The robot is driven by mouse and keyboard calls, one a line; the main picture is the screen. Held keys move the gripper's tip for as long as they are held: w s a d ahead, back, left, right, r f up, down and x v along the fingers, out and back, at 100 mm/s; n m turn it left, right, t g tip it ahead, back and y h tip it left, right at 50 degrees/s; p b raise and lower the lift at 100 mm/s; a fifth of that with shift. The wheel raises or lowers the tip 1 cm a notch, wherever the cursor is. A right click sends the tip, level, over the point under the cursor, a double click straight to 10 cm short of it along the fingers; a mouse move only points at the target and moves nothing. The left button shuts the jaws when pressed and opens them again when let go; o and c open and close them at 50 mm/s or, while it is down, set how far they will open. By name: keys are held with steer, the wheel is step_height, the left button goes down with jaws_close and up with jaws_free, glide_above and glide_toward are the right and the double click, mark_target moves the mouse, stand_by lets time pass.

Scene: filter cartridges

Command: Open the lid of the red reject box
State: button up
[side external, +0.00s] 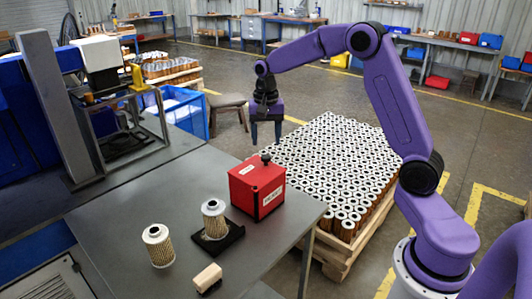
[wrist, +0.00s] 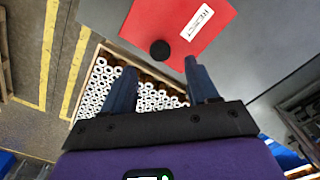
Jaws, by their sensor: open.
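The red reject box (side external: 258,188) stands near the table's far right edge in the side view, its lid shut, with a dark round knob (side external: 266,157) on top and white labels. In the wrist view the red box (wrist: 165,22) is at the top, with its black knob (wrist: 160,50) and a label reading REJECT. My gripper (side external: 266,143) hangs above and behind the box in the side view, fingers pointing down. In the wrist view its two blue fingers (wrist: 158,72) are spread apart and empty, with the knob seen just beyond and between them. No contact shows.
On the grey table (side external: 130,200) stand a filter cartridge (side external: 158,246), another cartridge (side external: 214,220) in a black holder (side external: 232,236), and a beige-topped block (side external: 208,277). A pallet of many cartridges (side external: 335,165) is on the floor beyond the table. A machine frame (side external: 55,110) stands at left.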

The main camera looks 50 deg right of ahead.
mark_target(266, 157)
step_height(266, 157, down, 6)
steer(key=shift+r, duration=0.1)
stand_by(0.4)
jaws_close()
